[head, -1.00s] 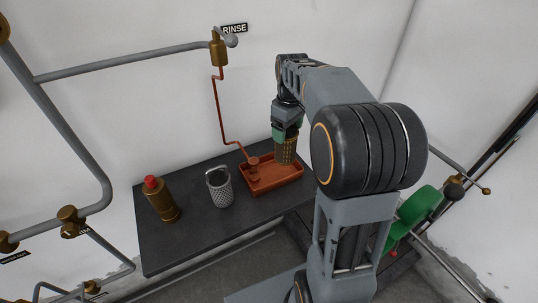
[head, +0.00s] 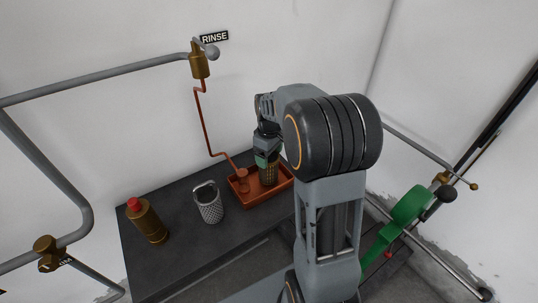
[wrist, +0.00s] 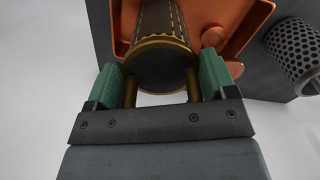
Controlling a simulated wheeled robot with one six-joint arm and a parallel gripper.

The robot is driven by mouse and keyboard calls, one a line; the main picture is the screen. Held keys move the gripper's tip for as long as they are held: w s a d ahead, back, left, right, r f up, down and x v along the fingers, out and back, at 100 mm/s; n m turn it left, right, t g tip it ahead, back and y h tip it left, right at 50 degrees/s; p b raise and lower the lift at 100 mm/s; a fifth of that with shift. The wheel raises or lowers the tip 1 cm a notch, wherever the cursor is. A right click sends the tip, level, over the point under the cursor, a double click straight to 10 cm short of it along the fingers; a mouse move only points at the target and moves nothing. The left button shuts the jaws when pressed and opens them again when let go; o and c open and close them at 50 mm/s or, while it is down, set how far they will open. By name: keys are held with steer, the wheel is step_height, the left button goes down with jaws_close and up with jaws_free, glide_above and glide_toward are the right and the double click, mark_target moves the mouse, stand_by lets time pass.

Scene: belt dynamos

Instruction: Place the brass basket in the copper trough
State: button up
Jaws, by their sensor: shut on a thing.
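The brass basket (head: 269,173) is a perforated cylinder with a handle. It stands roughly upright at the right part of the copper trough (head: 247,200), within its rim. In the wrist view the basket (wrist: 160,62) hangs below the jaws, with the trough (wrist: 262,12) behind it. My gripper (wrist: 163,85) has green fingers closed on the basket's handle; in the head view my gripper (head: 266,160) is above the trough. I cannot tell whether the basket's bottom touches the trough floor.
A grey perforated basket (head: 209,206) stands left of the trough on the dark table (head: 180,243). A brass bottle with a red cap (head: 148,221) stands farther left. A copper pipe (head: 203,125) runs down to the trough's left end. A green lever (head: 405,213) is at right.

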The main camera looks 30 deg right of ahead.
mark_target(269, 158)
steer(key=shift+f, duration=0.2)
steer(key=o, duration=1.4)
steer(key=shift+f, duration=0.15)
step_height(269, 158, up, 11)
steer(key=shift+f, duration=0.1)
steer(key=shift+r, duration=0.4)
steer(key=s+a+f+m+t, duration=0.2)
steer(key=s+a+m, duration=0.1)
steer(key=s, duration=0.5)
steer(key=s+a+f+m+t, duration=0.2)
steer(key=s+a, duration=0.4)
steer(key=s, duration=0.2)
steer(key=shift+a+f+m, duration=0.15)
steer(key=shift+a+m, duration=0.15)
steer(key=shift+m, duration=0.1)
